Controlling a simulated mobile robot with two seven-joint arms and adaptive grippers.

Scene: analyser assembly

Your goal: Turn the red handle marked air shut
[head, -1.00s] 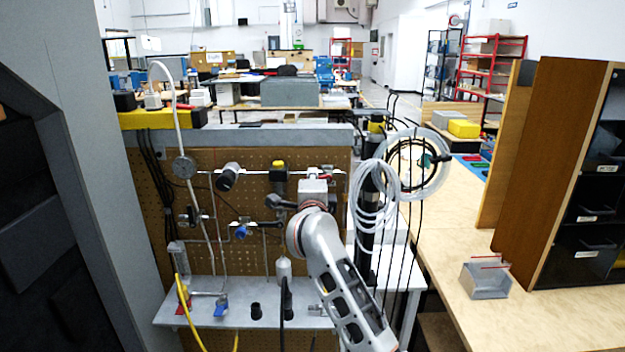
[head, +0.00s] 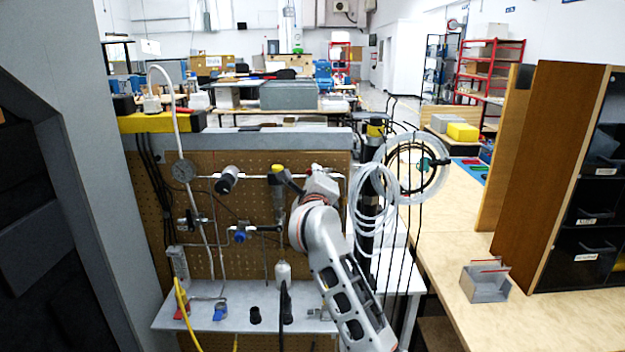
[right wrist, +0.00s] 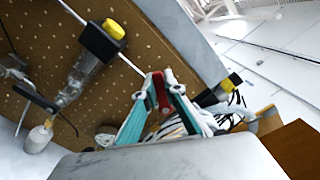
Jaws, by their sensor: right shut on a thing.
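The red handle (right wrist: 162,92) shows in the right wrist view, at the end of a thin pipe on the pegboard. My right gripper (right wrist: 161,86) is shut on it, with a teal finger on each side. In the head view my right arm comes up from the bottom, and the wrist hides most of the gripper. My left gripper is not in view.
Left of my wrist are a yellow-topped black fitting (head: 277,178), a black round fitting (head: 228,179) and a blue valve handle (head: 240,235). Coiled white tubing (head: 376,205) hangs close on the right. A grey shelf (head: 205,318) lies below the pegboard (head: 245,262).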

